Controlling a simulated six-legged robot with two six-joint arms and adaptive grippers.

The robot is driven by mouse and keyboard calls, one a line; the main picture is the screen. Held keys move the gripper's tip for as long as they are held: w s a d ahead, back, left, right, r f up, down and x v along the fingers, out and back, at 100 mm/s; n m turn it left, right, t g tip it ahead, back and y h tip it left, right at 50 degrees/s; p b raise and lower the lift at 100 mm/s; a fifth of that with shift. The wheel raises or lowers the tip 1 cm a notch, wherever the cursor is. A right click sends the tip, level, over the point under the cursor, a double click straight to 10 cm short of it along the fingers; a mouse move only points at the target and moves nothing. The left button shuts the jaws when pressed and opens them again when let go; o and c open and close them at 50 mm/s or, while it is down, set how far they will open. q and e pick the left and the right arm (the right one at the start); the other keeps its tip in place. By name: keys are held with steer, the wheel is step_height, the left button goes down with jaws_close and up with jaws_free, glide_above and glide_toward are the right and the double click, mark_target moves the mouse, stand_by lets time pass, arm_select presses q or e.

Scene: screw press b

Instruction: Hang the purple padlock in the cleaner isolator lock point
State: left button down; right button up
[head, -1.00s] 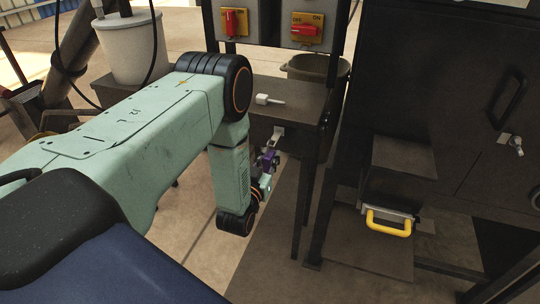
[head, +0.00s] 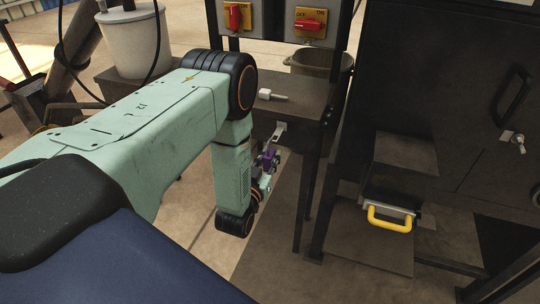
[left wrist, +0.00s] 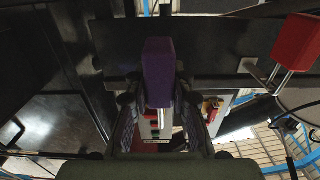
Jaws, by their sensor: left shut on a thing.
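My left gripper (head: 265,170) is shut on the purple padlock (head: 269,160), low in front of the small dark table. In the left wrist view the purple padlock (left wrist: 158,72) stands between the two dark fingers of the left gripper (left wrist: 160,112). A pale metal lock tab (head: 279,132) sticks out from the table's front, just above the padlock in the head view. My right gripper is not in view.
A pale handled object (head: 272,96) lies on the table top (head: 300,98). A dark cabinet with a yellow handle (head: 390,220) stands right. In the left wrist view, a red block with two metal rods (left wrist: 298,42) is at upper right.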

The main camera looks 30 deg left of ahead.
arm_select(q)
steer(key=shift+p+v, duration=0.55)
steer(key=shift+v, duration=0.9)
steer(key=shift+r, duration=0.1)
